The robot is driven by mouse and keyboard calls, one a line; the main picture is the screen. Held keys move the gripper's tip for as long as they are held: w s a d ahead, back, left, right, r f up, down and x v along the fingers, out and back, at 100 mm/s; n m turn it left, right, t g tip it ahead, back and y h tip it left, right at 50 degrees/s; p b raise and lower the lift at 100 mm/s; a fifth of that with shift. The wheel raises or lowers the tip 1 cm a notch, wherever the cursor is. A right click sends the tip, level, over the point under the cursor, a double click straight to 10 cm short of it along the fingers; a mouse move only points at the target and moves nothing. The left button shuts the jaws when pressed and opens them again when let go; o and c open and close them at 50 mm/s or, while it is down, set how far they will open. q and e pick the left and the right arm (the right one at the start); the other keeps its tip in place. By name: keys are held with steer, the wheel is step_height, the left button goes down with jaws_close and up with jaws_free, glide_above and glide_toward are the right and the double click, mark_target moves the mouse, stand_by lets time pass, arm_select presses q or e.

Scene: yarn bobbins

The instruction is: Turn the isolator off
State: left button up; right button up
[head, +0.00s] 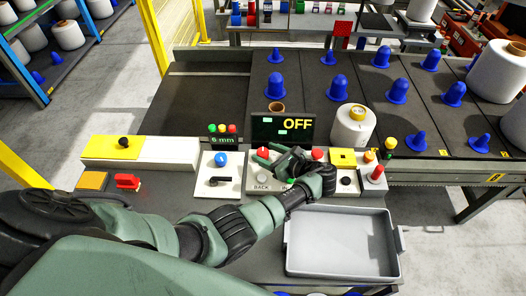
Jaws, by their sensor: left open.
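A dark screen (282,128) behind the control panels reads OFF in yellow. My left gripper (289,162) is open over the white panel (254,186) marked BACK, and it hides part of that panel. A red knob (263,153) lies just left of its fingers and a red button (317,154) just right. I cannot tell whether the fingers touch the panel. Farther left are a red switch (127,181) and a panel with a black lever (221,181) lying sideways below a blue button (221,159). No label shows which control is the isolator. My right gripper is not in view.
An empty grey tray (341,276) stands at the front right. A yarn bobbin (352,126) stands behind the panels. Blue cones (336,88) stand on the dark conveyor. A red post button (377,173) and a small signal light (390,144) rise right of my gripper.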

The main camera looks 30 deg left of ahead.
arm_select(q)
steer(key=v, duration=0.5)
steer(key=shift+s+d+r, duration=0.15)
steer(key=shift+d, duration=0.15)
